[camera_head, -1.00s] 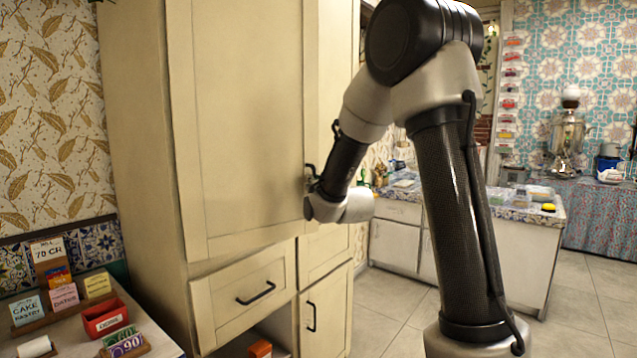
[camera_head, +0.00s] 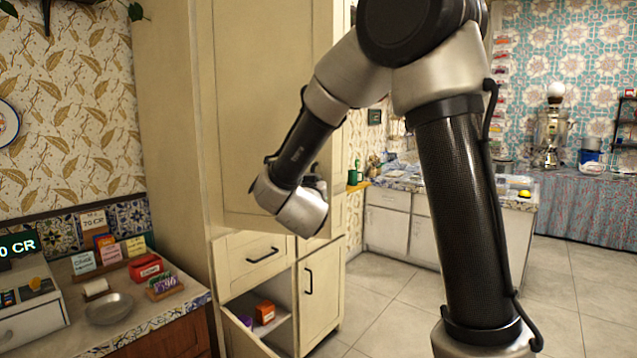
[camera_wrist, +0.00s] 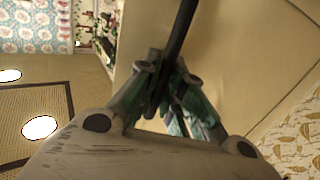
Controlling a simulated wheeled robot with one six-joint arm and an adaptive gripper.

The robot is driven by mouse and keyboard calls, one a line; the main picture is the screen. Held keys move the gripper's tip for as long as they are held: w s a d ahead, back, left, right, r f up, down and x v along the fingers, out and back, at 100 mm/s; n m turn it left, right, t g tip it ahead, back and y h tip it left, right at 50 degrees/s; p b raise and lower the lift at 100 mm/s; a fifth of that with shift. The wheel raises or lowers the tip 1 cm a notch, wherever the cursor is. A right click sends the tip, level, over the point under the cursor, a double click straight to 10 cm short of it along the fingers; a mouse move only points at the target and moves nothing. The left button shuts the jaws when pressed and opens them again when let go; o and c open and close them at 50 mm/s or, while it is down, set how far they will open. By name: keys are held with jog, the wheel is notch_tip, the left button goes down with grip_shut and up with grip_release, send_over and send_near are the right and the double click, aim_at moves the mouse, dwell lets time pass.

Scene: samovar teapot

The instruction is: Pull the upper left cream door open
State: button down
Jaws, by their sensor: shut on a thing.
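The upper left cream door (camera_head: 265,110) is a tall panel on the cream cabinet. It stands partly open, its right side swung out toward me. My gripper is mostly hidden behind my wrist in the head view. In the wrist view my gripper (camera_wrist: 165,82) is shut on the door's dark bar handle (camera_wrist: 182,28), with the fingers around the bar. The cream door face (camera_wrist: 235,60) fills the right of that view. The inside of the cabinet behind the door is hidden.
Below are a closed drawer (camera_head: 248,258), an open compartment with an orange box (camera_head: 265,312), and a lower right door (camera_head: 320,290). A counter (camera_head: 140,325) with a metal bowl (camera_head: 108,308) and cards stands at the left. The tiled floor (camera_head: 385,300) at the right is clear.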

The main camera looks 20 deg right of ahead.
jog(key=s+a+m+g+h, duration=0.2)
jog(key=s+a, duration=0.3)
jog(key=a, duration=0.3)
jog(key=s+a+m+g+h, duration=0.2)
jog(key=s+a, duration=0.3)
jog(key=a, duration=0.3)
jog(key=shift+m+h, duration=0.3)
jog(key=shift+h, duration=0.6)
jog(key=shift+r, duration=0.15)
jog(key=c, duration=1.5)
grip_release()
jog(key=v, duration=1.2)
jog(key=shift+a, duration=0.1)
